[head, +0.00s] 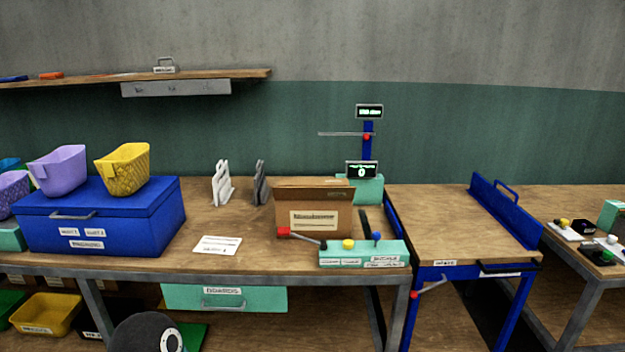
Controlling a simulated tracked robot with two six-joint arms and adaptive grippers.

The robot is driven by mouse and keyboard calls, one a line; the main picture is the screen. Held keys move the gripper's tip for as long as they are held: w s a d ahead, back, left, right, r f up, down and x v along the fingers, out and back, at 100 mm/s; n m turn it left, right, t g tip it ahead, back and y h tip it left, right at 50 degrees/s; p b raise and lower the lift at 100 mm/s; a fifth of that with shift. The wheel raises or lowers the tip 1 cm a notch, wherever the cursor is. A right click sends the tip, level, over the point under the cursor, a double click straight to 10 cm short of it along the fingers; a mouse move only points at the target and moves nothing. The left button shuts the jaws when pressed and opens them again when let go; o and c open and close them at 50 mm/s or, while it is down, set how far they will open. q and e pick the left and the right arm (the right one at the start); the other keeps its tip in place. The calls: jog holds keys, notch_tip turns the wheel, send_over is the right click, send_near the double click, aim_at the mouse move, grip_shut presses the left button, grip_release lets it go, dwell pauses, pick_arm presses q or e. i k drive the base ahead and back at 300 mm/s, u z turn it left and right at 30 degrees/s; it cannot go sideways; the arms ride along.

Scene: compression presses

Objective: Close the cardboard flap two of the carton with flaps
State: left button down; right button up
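The carton (313,216) is a brown cardboard box with a pale label on its front. I cannot tell which flap is flap two, or how far each flap is open. Neither of my grippers shows in the head view.
A teal control box (362,255) with a red-ended lever (284,232) stands before the carton. A teal and blue press (367,188) stands behind it. A blue chest (100,217) is at left. Bare benchtop lies around the white card (217,245).

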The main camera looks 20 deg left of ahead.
aim_at(283, 181)
jog(key=u, duration=0.05)
jog(key=i, duration=1)
jog(key=z, duration=0.05)
